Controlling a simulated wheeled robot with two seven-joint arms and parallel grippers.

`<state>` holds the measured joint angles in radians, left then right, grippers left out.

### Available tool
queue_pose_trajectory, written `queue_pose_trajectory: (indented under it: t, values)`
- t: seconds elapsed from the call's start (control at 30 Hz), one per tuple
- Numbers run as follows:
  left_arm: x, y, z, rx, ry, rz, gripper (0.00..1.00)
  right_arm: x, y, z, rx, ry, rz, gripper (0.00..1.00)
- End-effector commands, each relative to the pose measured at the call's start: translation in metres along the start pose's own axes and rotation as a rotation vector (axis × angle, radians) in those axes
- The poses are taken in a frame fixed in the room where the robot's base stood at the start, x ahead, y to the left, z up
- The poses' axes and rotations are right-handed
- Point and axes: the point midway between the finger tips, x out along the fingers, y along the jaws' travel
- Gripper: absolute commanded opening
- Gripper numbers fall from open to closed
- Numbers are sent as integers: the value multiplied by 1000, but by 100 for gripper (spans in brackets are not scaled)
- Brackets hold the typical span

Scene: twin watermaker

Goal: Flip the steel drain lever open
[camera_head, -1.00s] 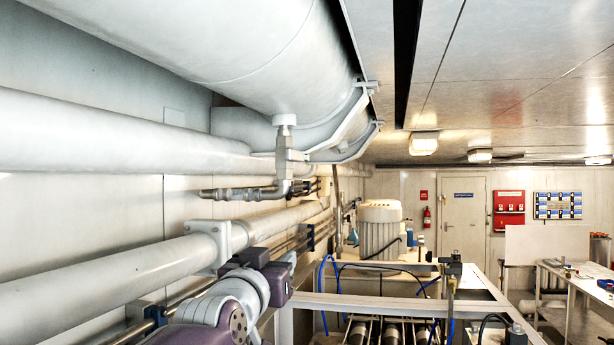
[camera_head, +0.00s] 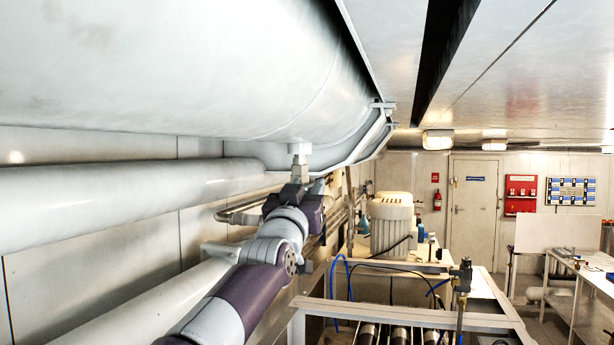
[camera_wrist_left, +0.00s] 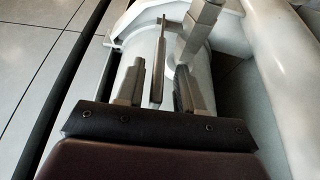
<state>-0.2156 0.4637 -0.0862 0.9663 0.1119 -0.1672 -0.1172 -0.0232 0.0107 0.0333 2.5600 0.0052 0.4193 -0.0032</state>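The steel drain lever (camera_wrist_left: 158,62) is a thin upright bar in the left wrist view. It stands between the two fingers of my left gripper (camera_wrist_left: 159,68), with a gap visible on each side. My left gripper is open. The square-sided drain valve body (camera_wrist_left: 200,28) is just right of the lever. In the head view, the white drain stub (camera_head: 299,149) hangs under the big tank, and my left gripper (camera_head: 297,182) is right below it. My arm hides the lever there. My right gripper is not in view.
The big white tank (camera_head: 200,70) fills the upper left. White pipes (camera_head: 110,200) run along the left wall, close to my left arm. A grey metal frame (camera_head: 400,315) stands lower right with a pump motor (camera_head: 391,218) behind. Open air lies right of the arm.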

Motion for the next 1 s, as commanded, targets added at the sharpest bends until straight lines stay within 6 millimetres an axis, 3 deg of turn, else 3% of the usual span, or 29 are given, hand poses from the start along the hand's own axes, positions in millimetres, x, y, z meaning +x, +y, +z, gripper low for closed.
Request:
queue_pose_trajectory:
  t: [0.23,0.33,0.37,0.67,1.0]
  values:
    - [0,0,1,0,0,0,34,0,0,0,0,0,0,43]
    - [0,0,1,0,0,0,1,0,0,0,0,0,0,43]
    - [0,0,1,0,0,0,0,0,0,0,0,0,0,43]
    - [-2,0,6,2,17,0,0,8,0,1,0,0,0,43]
    - [-8,0,27,0,204,1,0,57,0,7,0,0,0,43]
